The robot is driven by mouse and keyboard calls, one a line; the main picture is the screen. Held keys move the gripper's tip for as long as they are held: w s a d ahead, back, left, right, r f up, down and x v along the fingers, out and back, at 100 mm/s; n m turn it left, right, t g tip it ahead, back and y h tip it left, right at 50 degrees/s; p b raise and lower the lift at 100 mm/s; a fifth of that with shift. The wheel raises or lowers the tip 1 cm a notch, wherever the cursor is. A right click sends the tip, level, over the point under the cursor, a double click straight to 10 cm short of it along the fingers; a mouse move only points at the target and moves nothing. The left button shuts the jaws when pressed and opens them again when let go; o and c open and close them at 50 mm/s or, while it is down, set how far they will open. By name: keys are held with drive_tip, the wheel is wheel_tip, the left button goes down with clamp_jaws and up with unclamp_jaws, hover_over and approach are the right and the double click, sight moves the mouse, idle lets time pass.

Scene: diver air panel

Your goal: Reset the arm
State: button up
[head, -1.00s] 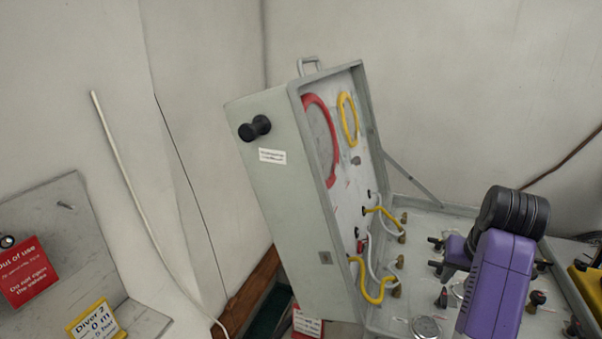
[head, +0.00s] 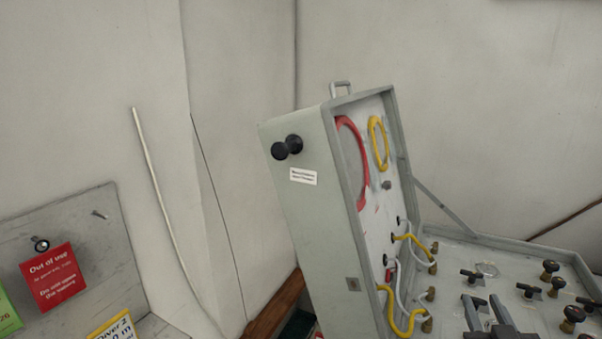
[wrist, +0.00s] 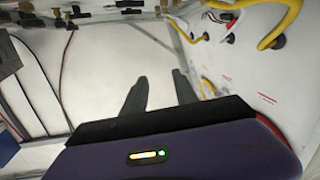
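My gripper shows at the bottom right of the head view (head: 486,308) as two dark fingers, in front of the panel case (head: 290,215). In the wrist view (wrist: 160,86) the two dark fingers stand apart with nothing between them, so it is open and empty. Most of my arm is out of the head view.
At lower left in the head view, a red "Out of use" sign (head: 52,275) and a yellow diver sign (head: 113,327) are by a grey board (head: 85,230). A pale pipe (head: 160,190) runs down the wall. Hoses and fittings (wrist: 280,25) are near my fingers at right in the wrist view.

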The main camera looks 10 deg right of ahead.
drive_tip(key=s+a+f+n+y+b, duration=0.1)
drive_tip(key=s+a+f, duration=0.3)
drive_tip(key=s, duration=0.8)
drive_tip(key=s+a+f+g+y+b, duration=0.1)
drive_tip(key=s+a+f+y, duration=0.2)
drive_tip(key=s+a, duration=0.6)
drive_tip(key=s+a+f+n+y+b, duration=0.1)
drive_tip(key=s+a+f, duration=0.5)
drive_tip(key=s, duration=0.9)
drive_tip(key=shift+s+a+f+n+y+b, duration=0.2)
drive_tip(key=shift+s+f+n+y+b, duration=0.1)
drive_tip(key=shift+f+y+b, duration=0.4)
drive_tip(key=shift+r, duration=0.1)
